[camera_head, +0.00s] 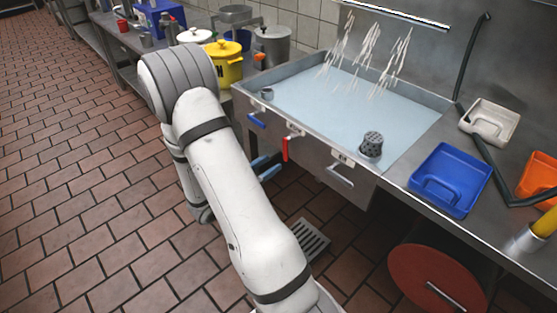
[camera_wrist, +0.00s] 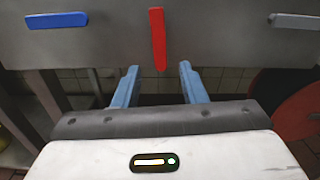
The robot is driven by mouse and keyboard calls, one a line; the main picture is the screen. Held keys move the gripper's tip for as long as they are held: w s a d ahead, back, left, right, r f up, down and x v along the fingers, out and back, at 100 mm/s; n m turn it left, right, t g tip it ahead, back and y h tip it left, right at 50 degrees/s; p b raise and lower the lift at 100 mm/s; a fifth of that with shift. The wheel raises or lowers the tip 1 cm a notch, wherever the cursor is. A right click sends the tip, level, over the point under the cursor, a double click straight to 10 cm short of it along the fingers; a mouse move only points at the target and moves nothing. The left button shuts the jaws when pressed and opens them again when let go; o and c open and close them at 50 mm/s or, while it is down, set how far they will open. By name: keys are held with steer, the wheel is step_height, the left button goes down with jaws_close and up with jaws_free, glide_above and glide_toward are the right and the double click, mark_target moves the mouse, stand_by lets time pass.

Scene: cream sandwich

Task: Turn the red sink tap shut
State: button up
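The red tap handle (camera_head: 285,149) is on the front panel of the steel sink (camera_head: 226,92), pointing straight down. In the wrist view the red handle (camera_wrist: 157,38) hangs vertically, just beyond and above the gap between my fingertips. My gripper (camera_wrist: 158,70) is open and empty, with its two blue fingers apart. In the head view my gripper (camera_head: 266,166) is low in front of the panel, partly hidden by my arm. The fingers appear apart from the handle. The sink basin holds pale blue water (camera_head: 345,105), with white streaks above it.
A blue handle (camera_head: 257,120) is left of the red one, and a grey-silver handle (camera_head: 341,177) is right; they also flank it in the wrist view. A blue tray (camera_head: 450,181) and white tray (camera_head: 489,121) stand right of the sink. A yellow pot (camera_head: 228,66) stands behind left.

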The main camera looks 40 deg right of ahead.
mark_target(285, 155)
steer(key=shift+w+d, duration=0.15)
steer(key=shift+d, duration=2.2)
jaws_close()
steer(key=shift+a, duration=0.1)
